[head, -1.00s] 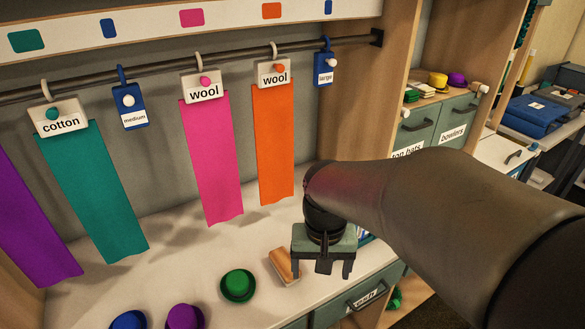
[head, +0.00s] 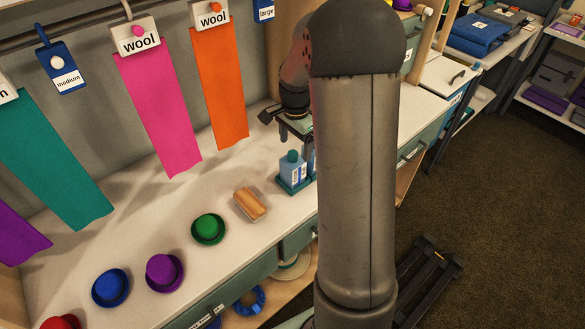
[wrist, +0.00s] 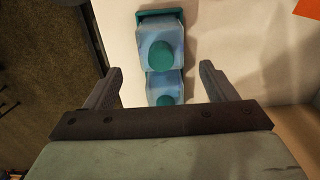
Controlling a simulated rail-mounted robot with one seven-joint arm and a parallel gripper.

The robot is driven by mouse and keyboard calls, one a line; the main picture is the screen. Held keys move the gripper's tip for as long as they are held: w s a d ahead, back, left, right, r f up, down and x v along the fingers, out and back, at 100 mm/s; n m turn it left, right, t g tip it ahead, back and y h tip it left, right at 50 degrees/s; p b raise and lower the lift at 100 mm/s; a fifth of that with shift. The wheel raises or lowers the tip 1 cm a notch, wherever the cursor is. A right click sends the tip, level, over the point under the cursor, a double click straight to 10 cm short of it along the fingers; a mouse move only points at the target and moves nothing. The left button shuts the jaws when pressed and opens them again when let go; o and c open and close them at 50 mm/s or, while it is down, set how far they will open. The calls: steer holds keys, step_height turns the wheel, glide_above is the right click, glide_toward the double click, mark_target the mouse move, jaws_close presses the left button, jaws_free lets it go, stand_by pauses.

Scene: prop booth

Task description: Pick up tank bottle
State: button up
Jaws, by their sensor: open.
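Two blue bottles with teal caps stand side by side in a teal tray (head: 290,187). The left bottle (head: 293,170) has a white label too small to read; the other (head: 312,163) is mostly hidden behind my arm. I cannot tell which one is the tank bottle. In the wrist view, one bottle (wrist: 163,42) lies farther out and another (wrist: 166,88) nearer my palm, with the tray edge (wrist: 160,12) beyond. My gripper (wrist: 160,67) is open and empty, its fingers on either side of the bottles' line. In the head view, my gripper (head: 290,125) is just above the bottles.
A wooden-backed brush or block (head: 250,203) lies left of the tray, then green (head: 208,228), purple (head: 164,272) and blue (head: 110,287) hats. Orange (head: 219,85) and pink (head: 158,105) cloth strips hang behind. The counter's front edge is close to the tray.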

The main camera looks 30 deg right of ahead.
mark_target(295, 152)
step_height(295, 152, down, 3)
steer(key=shift+f, duration=0.2)
steer(key=shift+a+f+p, duration=0.2)
steer(key=shift+f+p, duration=0.3)
steer(key=shift+f, duration=0.9)
steer(key=shift+a+f+p, duration=0.15)
steer(key=shift+f+p, duration=0.3)
steer(key=shift+f, duration=0.9)
steer(key=c, duration=1.1)
steer(key=shift+c, duration=0.6)
steer(key=shift+r, duration=0.15)
